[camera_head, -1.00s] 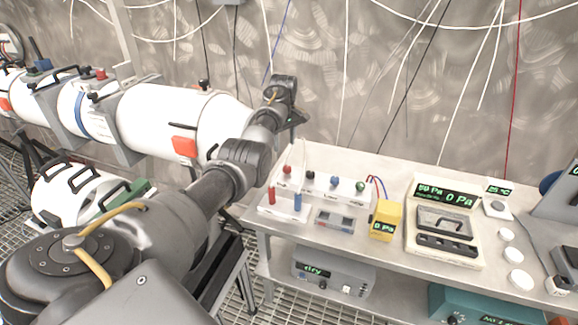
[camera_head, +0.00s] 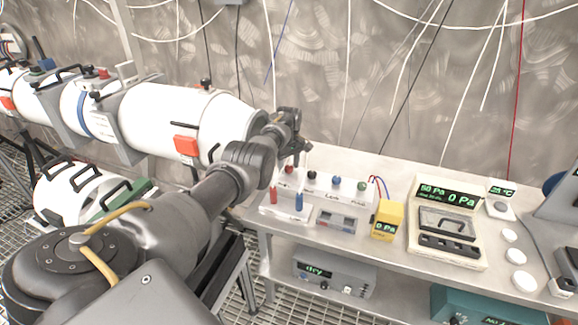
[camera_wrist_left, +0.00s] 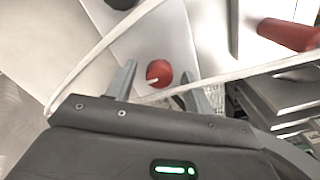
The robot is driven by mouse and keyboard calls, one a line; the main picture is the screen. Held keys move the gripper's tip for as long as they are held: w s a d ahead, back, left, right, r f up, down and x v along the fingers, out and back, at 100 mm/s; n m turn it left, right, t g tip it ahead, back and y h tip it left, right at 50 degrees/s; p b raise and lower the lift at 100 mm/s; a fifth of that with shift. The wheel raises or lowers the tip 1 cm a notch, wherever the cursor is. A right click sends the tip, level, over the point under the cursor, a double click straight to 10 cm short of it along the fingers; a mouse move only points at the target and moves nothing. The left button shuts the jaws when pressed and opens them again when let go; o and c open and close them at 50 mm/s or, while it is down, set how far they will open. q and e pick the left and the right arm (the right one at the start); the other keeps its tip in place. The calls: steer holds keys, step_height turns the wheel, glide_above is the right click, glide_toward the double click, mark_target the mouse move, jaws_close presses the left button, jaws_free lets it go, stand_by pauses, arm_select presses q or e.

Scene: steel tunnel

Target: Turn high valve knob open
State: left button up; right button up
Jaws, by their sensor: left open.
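A small red round knob (camera_head: 289,168) is at the left end of a row of knobs on a white panel box (camera_head: 323,190). The label under it is too small to read. My left gripper (camera_head: 303,147) is just above the red and black knobs, pointing down. In the left wrist view the red knob (camera_wrist_left: 159,74) shows between the two spread, empty fingers of the left gripper (camera_wrist_left: 158,68), with a pale pointer mark on it. I cannot tell how far below the fingertips it lies. My right gripper is not in view.
Black (camera_head: 311,174), blue (camera_head: 336,180) and green (camera_head: 362,186) knobs continue the row. A red cylinder (camera_head: 273,195) and a blue one (camera_head: 299,201) stand in front. A yellow meter (camera_head: 387,219) is to the right. White cables hang near the gripper.

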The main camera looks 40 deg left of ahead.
arm_select(q)
steer(key=c, duration=1)
steer(key=shift+o, duration=0.2)
steer(key=m, duration=0.4)
steer(key=shift+m+p, duration=0.3)
steer(key=m, duration=0.4)
steer(key=shift+s+m, duration=0.1)
steer(key=shift+m, duration=0.2)
steer(key=m, duration=0.4)
steer(key=shift+f+b, duration=0.1)
steer(key=shift+b, duration=0.3)
steer(key=shift+a+m+b, duration=0.1)
steer(key=shift+m+b, duration=0.4)
steer(key=shift+m, duration=1.8)
